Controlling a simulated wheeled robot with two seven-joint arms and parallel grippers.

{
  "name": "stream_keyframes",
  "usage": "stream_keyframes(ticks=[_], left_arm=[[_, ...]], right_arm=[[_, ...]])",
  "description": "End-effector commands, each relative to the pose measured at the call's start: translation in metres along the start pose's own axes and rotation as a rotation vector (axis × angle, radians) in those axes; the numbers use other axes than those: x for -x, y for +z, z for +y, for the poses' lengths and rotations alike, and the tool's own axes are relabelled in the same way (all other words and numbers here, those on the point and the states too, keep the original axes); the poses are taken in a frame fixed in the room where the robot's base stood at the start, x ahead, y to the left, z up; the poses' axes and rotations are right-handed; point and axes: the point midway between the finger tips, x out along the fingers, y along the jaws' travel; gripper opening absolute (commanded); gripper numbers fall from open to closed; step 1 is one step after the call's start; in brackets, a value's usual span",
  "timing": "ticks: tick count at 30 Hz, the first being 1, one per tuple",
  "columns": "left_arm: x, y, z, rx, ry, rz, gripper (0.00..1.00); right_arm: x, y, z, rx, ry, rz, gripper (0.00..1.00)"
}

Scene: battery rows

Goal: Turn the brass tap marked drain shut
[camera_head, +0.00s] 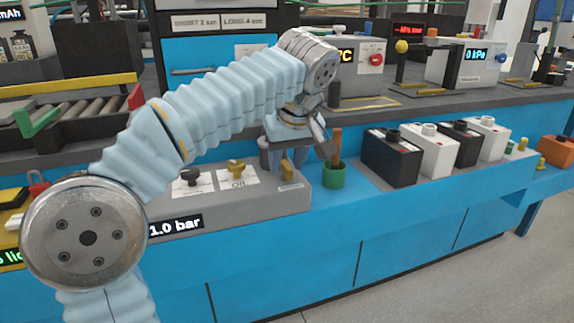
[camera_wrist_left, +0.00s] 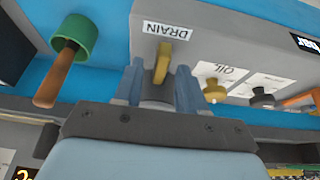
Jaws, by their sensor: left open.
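The brass drain tap (camera_head: 287,168) is at the right end of a grey panel box, above a small label (camera_head: 291,187). In the left wrist view the brass tap (camera_wrist_left: 162,62) has a flat handle pointing toward the DRAIN label (camera_wrist_left: 167,31). My left gripper (camera_head: 286,160) is open, coming down at the tap. In the left wrist view its two blue fingers (camera_wrist_left: 160,68) stand on either side of the handle, with a visible gap on each side. Part of the tap's base is hidden by the gripper. My right gripper is not in view.
A second brass tap (camera_head: 236,169) marked Oil and a black knob (camera_head: 190,177) stand left on the same box.

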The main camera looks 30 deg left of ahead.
Motion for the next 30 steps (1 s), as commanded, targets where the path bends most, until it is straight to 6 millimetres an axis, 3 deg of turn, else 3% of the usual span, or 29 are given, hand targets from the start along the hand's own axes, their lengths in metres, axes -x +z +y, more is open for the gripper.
stream_keyframes(ticks=[9, 17, 30], left_arm=[[-0.0031, 0.0, 0.0002, -0.001, 0.0, 0.0, 0.4], [-0.003, 0.0, 0.0002, -0.001, 0.0, 0.0, 0.01], [-0.0026, 0.0, -0.0003, -0.047, 0.019, -0.001, 0.0]], right_arm=[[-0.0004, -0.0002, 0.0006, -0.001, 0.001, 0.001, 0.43], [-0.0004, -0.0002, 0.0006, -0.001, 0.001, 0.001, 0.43], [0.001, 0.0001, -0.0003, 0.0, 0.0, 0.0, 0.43]])
